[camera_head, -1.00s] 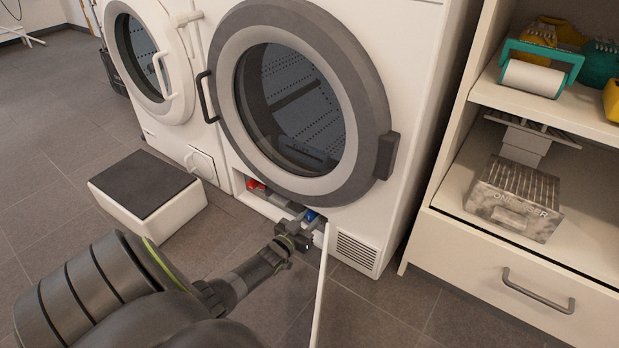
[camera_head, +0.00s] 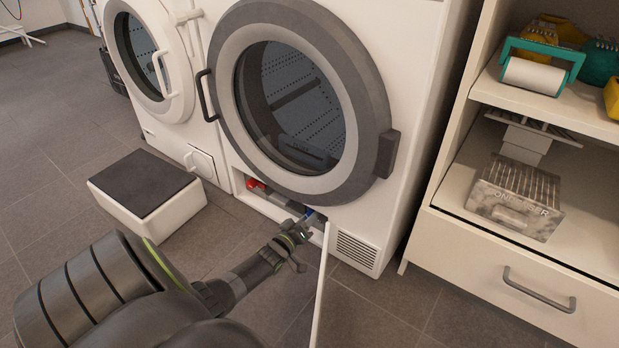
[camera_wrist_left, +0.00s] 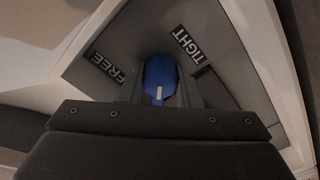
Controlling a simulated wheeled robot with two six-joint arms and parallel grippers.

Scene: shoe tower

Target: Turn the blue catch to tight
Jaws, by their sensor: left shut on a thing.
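The blue catch (camera_wrist_left: 159,78) sits on a grey panel inside the low opening of the dryer. In the left wrist view its white mark lies between the FREE label (camera_wrist_left: 104,68) on the left and the TIGHT label (camera_wrist_left: 188,45) on the upper right. My left gripper (camera_wrist_left: 167,95) is shut on the catch, one finger on each side. In the head view the left gripper (camera_head: 300,228) reaches into the opening, and only a little of the blue catch (camera_head: 310,216) shows. My right gripper is not in view.
A red catch (camera_head: 256,184) is at the left end of the same opening. The open white flap (camera_head: 321,290) stands right of my left arm. A white step with a dark top (camera_head: 146,190) is on the floor to the left. A shelf unit (camera_head: 480,245) stands at the right.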

